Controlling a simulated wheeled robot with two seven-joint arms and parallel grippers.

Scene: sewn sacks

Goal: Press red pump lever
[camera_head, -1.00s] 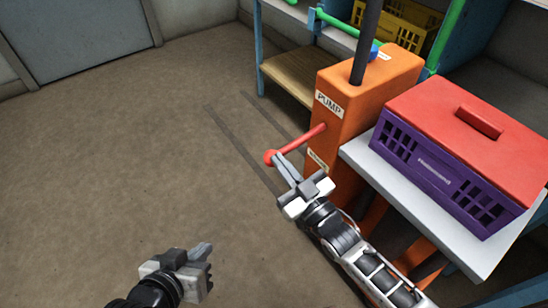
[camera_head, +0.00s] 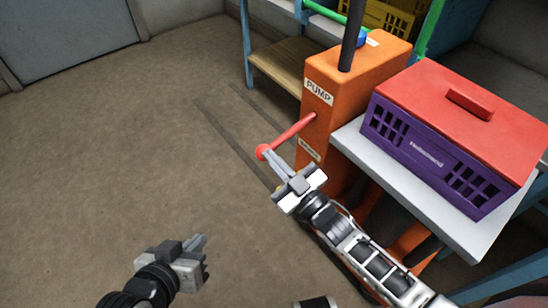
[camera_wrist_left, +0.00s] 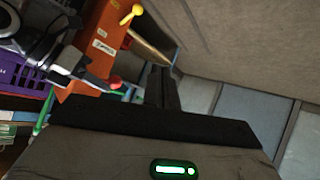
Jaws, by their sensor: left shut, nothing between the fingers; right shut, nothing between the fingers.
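The orange pump (camera_head: 345,85) has a red lever (camera_head: 290,133) slanting down to the left and ending in a red ball. The ball also shows in the left wrist view (camera_wrist_left: 115,82). My right gripper (camera_head: 268,156) is shut and empty, its fingertips at the ball; whether they touch it is unclear. A yellow-balled lever (camera_wrist_left: 131,14) shows on the pump in the left wrist view; in the head view it is mostly hidden behind my right gripper. My left gripper (camera_head: 203,240) is shut and empty over the floor, lower left of the pump.
A purple crate (camera_head: 425,150) with a red lid stands on a grey-white shelf (camera_head: 460,222) right of the pump, above my right arm. A wooden shelf (camera_head: 285,65) and a yellow crate (camera_head: 390,18) are behind the pump. The floor on the left is clear.

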